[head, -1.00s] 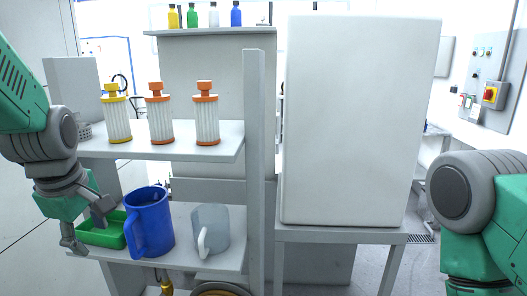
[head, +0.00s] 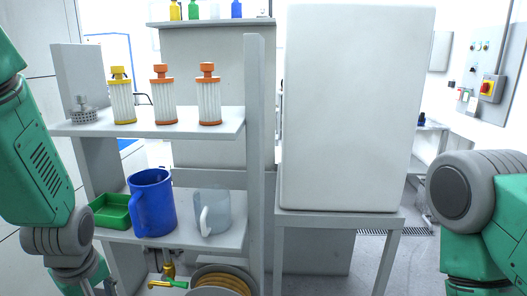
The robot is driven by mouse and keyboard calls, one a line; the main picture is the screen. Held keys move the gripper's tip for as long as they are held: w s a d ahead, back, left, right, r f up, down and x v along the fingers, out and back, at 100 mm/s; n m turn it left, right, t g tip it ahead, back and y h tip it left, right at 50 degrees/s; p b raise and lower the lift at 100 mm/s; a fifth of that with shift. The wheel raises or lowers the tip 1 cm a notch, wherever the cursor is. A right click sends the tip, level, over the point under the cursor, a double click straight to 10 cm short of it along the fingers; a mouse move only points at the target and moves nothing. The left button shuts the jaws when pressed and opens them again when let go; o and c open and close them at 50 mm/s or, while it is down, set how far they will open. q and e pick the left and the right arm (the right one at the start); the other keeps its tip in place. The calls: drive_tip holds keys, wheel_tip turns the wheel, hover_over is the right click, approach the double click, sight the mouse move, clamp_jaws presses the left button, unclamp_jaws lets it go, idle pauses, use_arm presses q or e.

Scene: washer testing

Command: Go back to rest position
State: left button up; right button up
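My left arm comes in from the left edge, and its wrist hangs low in front of the shelf unit. My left gripper (head: 98,286) is at the bottom edge of the head view, mostly cut off. Its fingertips are hidden, and I cannot see whether it is open or shut. It is below and in front of the green tray (head: 113,222), apart from it. My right arm stands at the right edge with its grey joint and green links. Its gripper is out of view.
The shelf (head: 85,234) holds a blue pitcher (head: 152,203) and a clear pitcher (head: 213,211). Above stand filter cartridges with yellow (head: 121,100) and orange (head: 163,100) caps. A white box (head: 350,110) sits on a stand (head: 340,221). A coiled hose (head: 222,282) lies below.

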use_arm(q)
drive_tip(key=s+d+f+m+b, duration=0.2)
drive_tip(key=s+f+m+b, duration=0.2)
drive_tip(key=s+f, duration=0.7)
drive_tip(key=s+d+f+m+g+h+b, duration=0.1)
drive_tip(key=s+f+m+b, duration=0.3)
drive_tip(key=f, duration=1.5)
drive_tip(key=s+d+m, duration=0.1)
drive_tip(key=s+m, duration=0.3)
drive_tip(key=s, duration=0.3)
drive_tip(key=shift+s+f+m+h, duration=0.25)
drive_tip(key=shift+m+h, duration=0.05)
drive_tip(key=shift+w+d, duration=0.1)
drive_tip(key=shift+w, duration=0.05)
